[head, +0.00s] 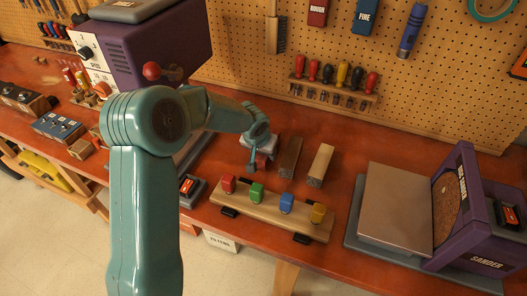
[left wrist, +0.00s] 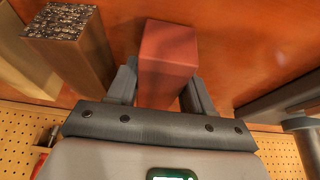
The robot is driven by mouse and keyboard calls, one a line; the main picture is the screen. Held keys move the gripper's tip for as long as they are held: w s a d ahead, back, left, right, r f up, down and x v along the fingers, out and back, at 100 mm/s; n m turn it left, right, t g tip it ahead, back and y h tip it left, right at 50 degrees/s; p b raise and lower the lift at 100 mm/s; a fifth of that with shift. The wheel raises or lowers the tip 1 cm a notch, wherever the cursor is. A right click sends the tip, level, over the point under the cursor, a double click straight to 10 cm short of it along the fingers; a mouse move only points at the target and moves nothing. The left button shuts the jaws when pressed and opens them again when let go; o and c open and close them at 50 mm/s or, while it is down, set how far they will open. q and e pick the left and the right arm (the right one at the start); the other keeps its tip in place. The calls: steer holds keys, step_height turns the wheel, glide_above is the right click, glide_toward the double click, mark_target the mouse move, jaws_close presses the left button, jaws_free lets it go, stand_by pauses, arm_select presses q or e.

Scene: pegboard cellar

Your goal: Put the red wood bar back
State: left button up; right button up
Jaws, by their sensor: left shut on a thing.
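My left gripper (head: 259,150) is shut on the red wood bar. In the left wrist view the bar (left wrist: 168,52) sits between the two fingers (left wrist: 160,90), its plain red end toward the camera. In the head view only a small part of the red bar (head: 262,161) shows under the gripper, and I cannot tell whether it touches the bench. A dark brown wood bar (head: 289,154) and a pale wood bar (head: 319,163) lie just right of it on the bench. Both also show in the left wrist view, brown (left wrist: 85,45) and pale (left wrist: 22,55). My right gripper is not in view.
A wooden rail (head: 262,213) with red, green, blue and yellow blocks lies at the bench's front. A purple sander (head: 476,195) stands at right, a purple machine (head: 160,45) at left. Screwdrivers (head: 335,75) hang on the pegboard. Bare bench (head: 345,140) shows right of the bars.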

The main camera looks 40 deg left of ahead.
arm_select(q)
steer(key=shift+w+f, duration=0.1)
steer(key=shift+f, duration=0.1)
steer(key=o, duration=1.2)
steer(key=shift+o, duration=0.2)
